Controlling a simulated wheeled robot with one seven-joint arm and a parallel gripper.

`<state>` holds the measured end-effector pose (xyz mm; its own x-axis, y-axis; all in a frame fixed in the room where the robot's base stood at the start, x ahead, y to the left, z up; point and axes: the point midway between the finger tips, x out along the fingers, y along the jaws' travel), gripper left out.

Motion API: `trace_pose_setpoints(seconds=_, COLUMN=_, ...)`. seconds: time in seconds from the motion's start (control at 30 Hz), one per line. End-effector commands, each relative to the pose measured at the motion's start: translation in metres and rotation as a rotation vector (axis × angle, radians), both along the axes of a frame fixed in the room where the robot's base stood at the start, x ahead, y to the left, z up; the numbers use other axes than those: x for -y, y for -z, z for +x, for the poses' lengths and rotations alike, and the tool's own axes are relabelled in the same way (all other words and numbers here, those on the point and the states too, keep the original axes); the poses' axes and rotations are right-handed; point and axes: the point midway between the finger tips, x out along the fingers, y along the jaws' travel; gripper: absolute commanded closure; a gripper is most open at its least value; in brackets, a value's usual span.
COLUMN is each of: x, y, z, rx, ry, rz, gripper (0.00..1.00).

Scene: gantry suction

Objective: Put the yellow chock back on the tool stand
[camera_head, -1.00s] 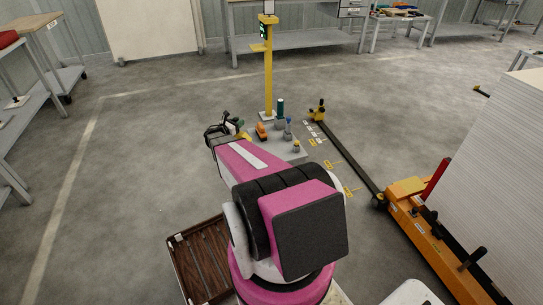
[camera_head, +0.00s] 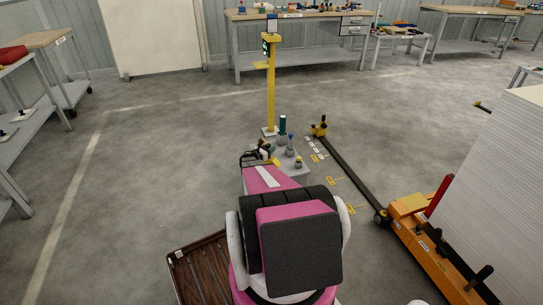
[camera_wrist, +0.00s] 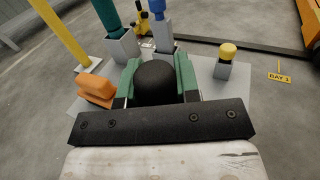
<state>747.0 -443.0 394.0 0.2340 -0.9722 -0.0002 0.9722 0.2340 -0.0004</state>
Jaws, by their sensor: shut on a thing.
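My gripper (camera_wrist: 158,82) has green fingers shut around a dark rounded knob (camera_wrist: 155,78) in the wrist view. In the head view a bit of yellow (camera_head: 274,161) shows at my gripper (camera_head: 262,156), which fits the held yellow chock; most of it is hidden. The tool stand (camera_head: 298,173) is a low grey plate below and beyond my gripper. It also shows in the wrist view (camera_wrist: 205,72), with a teal cylinder (camera_wrist: 107,15), a blue-handled tool (camera_wrist: 158,12) and a yellow-topped piece (camera_wrist: 228,51) in grey holders. An orange block (camera_wrist: 95,88) lies at its left.
A yellow post (camera_head: 270,95) rises behind the stand. A brown slatted tray (camera_head: 203,272) is near my base. The left floor is open.

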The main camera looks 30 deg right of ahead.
Motion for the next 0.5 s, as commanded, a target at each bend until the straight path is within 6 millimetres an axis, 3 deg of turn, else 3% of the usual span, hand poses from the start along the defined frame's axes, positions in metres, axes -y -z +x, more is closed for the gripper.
trace_pose_setpoints(seconds=0.27, x=0.010, y=0.014, z=-0.002, rx=-0.001, ry=0.000, rz=0.000, gripper=1.00)
trace_pose_setpoints(seconds=0.5, x=0.010, y=0.044, z=-0.001, rx=-0.001, ry=0.000, rz=-0.001, gripper=1.00)
